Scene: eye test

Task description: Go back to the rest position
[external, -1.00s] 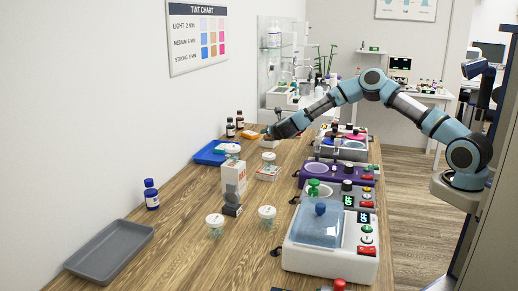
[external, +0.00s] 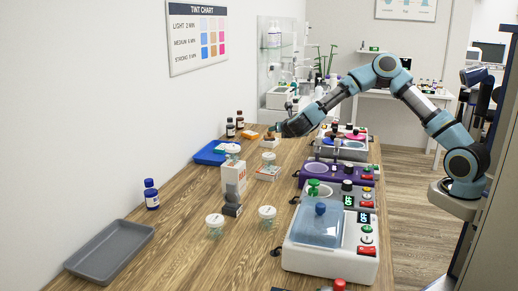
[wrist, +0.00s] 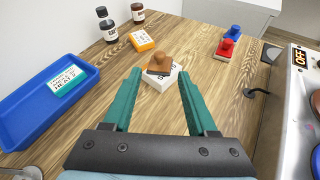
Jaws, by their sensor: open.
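My gripper (external: 279,130) is above the far part of the wooden table in the external view, with the arm reaching in from the right. In the wrist view my gripper (wrist: 159,76) has its two teal fingers wide apart, with nothing held between them. Beyond the fingertips, a brown wooden-handled piece (wrist: 159,62) sits on a small white box (wrist: 157,81) with dark print. Both look apart from the fingers.
A blue tray (wrist: 20,114) lies left of the fingers. Dark bottles (wrist: 108,31) and an orange box (wrist: 141,40) stand beyond. Red and blue handled pieces (wrist: 225,47) are to the right. Devices (external: 318,240) line the table's right side. A grey tray (external: 108,250) is near left.

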